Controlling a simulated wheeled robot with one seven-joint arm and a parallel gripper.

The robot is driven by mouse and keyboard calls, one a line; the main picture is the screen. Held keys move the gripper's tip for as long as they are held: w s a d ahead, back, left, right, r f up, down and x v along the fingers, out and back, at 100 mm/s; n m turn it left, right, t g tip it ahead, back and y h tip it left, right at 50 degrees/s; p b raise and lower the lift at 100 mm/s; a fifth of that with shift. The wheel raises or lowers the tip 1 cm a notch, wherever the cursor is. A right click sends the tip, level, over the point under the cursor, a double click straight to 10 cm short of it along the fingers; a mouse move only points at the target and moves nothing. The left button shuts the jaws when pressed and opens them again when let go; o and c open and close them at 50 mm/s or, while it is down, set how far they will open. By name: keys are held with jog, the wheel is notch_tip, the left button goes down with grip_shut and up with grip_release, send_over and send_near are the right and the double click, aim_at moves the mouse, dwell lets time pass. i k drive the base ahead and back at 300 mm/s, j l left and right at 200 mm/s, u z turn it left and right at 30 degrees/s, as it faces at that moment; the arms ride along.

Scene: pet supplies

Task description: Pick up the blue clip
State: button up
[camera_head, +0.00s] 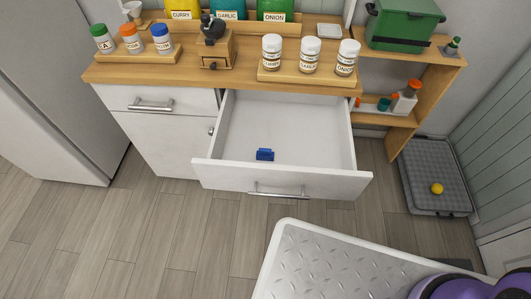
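The small blue clip (265,155) lies in the open white drawer (235,172), on its bottom near the front panel and left of the middle. Its fine shape is too small to make out. The drawer is pulled out from under the wooden counter. My gripper is not in view, so I cannot tell whether it is open or holds anything.
The wooden counter (230,75) holds several labelled jars, a grinder (215,50) and coloured containers. A shelf at right carries a green box (404,22). A grey tray with a yellow ball (437,188) lies on the floor at right. Floor at left front is clear.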

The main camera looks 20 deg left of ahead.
aim_at(267, 154)
jog(key=j+u, duration=0.15)
jog(key=u, duration=1.45)
